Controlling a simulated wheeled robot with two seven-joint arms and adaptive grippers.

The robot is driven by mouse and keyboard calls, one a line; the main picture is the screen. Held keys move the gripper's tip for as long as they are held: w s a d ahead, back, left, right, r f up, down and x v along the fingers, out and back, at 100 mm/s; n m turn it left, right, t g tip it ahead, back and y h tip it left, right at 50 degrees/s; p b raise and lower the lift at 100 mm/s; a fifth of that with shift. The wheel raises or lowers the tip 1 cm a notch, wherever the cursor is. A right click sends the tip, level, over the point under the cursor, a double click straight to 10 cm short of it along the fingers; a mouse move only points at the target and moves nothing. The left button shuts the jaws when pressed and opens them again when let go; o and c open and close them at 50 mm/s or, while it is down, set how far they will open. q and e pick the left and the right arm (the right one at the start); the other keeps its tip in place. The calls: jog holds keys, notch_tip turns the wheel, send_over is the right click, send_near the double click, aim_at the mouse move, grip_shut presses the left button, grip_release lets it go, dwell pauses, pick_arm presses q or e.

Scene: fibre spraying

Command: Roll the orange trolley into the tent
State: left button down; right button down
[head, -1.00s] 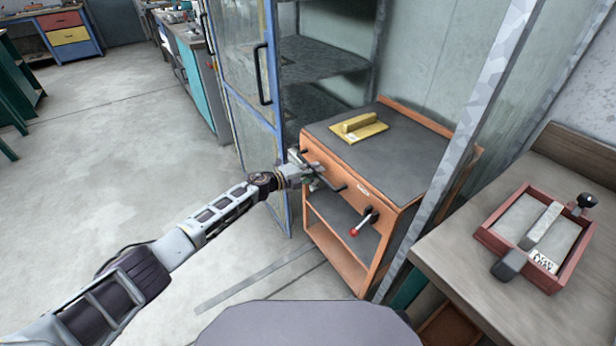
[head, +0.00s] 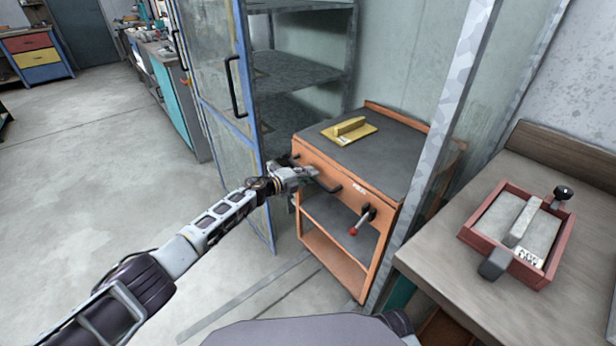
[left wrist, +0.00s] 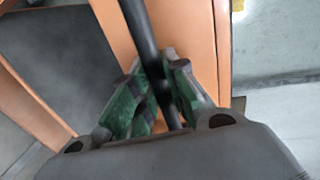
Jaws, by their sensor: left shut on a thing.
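The orange trolley (head: 376,208) stands upright at the opening of the tent, a grey-framed enclosure with pale walls (head: 397,60). An open blue-framed glass door (head: 216,95) is to its left and a grey post (head: 440,150) crosses in front of its right side. My left gripper (head: 311,173) is shut on the black bar handle (head: 331,187) on the trolley's front. In the left wrist view, the green fingers (left wrist: 160,90) close around the black bar (left wrist: 145,35). My right gripper is out of view.
A yellow block on a plate (head: 349,131) lies on the trolley's dark top. A red-knobbed lever (head: 362,219) sticks out of its front. Grey shelves (head: 300,72) stand behind the door. A workbench (head: 425,255) with a red tray (head: 520,270) is at right. The floor at left is clear.

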pick_arm(q)
jog(key=c, duration=1.4)
grip_release()
jog(key=shift+s+a, duration=0.1)
jog(key=shift+a, duration=0.05)
jog(key=shift+v, duration=5.8)
